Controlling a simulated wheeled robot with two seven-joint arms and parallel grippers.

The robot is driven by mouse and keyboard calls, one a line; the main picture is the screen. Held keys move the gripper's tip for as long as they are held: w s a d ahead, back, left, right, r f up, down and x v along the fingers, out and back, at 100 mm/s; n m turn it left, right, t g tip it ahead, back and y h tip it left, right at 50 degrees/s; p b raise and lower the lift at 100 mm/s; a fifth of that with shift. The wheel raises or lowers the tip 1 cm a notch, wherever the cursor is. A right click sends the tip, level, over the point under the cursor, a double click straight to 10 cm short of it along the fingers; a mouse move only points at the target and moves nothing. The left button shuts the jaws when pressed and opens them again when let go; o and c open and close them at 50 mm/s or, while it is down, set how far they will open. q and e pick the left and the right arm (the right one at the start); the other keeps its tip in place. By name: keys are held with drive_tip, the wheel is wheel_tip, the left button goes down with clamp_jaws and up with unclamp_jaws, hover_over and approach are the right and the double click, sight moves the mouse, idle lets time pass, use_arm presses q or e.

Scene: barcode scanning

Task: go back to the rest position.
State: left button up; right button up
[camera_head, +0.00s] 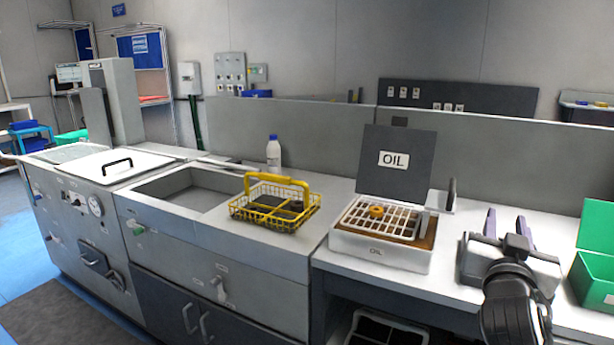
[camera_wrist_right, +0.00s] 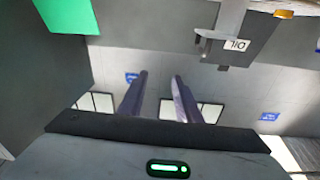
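My right gripper (camera_head: 507,226) is at the right of the head view, above the counter between the oil box and a green box. Its two fingers are apart with nothing between them; the right wrist view shows the same open, empty fingers (camera_wrist_right: 160,98). The oil box (camera_head: 381,250) stands left of it with its dark lid (camera_head: 394,162) raised. A yellow-orange ring-shaped part (camera_head: 376,211) sits on the white grid in the box. My left gripper is not in view.
A yellow wire basket (camera_head: 275,206) with dark parts stands beside the sink basin (camera_head: 185,190). A white bottle (camera_head: 273,154) stands behind it. The green box (camera_head: 594,275) is close at the right of my right gripper. A low grey partition (camera_head: 300,132) runs along the back.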

drive_tip(key=s+d+r+n+t+h, duration=0.1)
drive_tip(key=s+d+r+n+h, duration=0.15)
drive_tip(key=d+r, duration=0.4)
drive_tip(key=s+d+r+n+t+h, duration=0.1)
drive_tip(key=s+d+r+n, duration=0.15)
drive_tip(key=d+r, duration=0.35)
drive_tip(key=s+a+f+n+g+y, duration=0.1)
drive_tip(key=a+f+n+y, duration=0.15)
drive_tip(key=f, duration=1.05)
drive_tip(key=s+a+f+n+g+y, duration=0.2)
drive_tip(key=a+f+y, duration=0.2)
drive_tip(key=f, duration=0.8)
drive_tip(key=s+a+f+n+g+y, duration=0.1)
drive_tip(key=a+f+n+y, duration=0.2)
drive_tip(key=f, duration=1)
drive_tip(key=s+a+f+g+y, duration=0.25)
drive_tip(key=s+a+f, duration=0.25)
drive_tip(key=s+f, duration=0.6)
drive_tip(key=s+a+f+g+y, duration=0.2)
drive_tip(key=s+a+f+g, duration=0.2)
drive_tip(key=s+f, duration=0.7)
drive_tip(key=s+a+r+m+y, duration=0.1)
drive_tip(key=a+m, duration=0.3)
drive_tip(key=a, duration=0.9)
drive_tip(key=shift+s+r+t, duration=0.25)
drive_tip(key=shift+t, duration=0.2)
